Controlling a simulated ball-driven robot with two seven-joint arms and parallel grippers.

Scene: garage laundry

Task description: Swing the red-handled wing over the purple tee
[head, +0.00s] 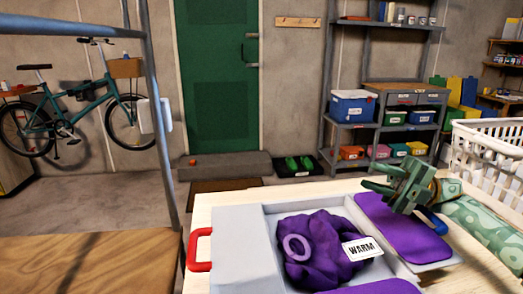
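The red handle (197,249) sticks out from the left edge of the grey left wing (245,262), which lies flat on the pale table. The purple tee (325,240) is bunched up right of that wing, with a pale purple ring and a white WARM tag (361,249) on it. The right wing (400,225) lies flat with a smooth purple surface; its blue handle (437,222) is partly hidden by my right arm. My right gripper (371,177) is above the far part of the right wing, with its fingers apart and nothing between them. My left gripper is out of view.
A white laundry basket (490,155) stands at the right beyond the table. A blue metal frame (160,100) and a brown wooden top (85,262) are at the left. The pale tabletop (290,190) behind the board is bare.

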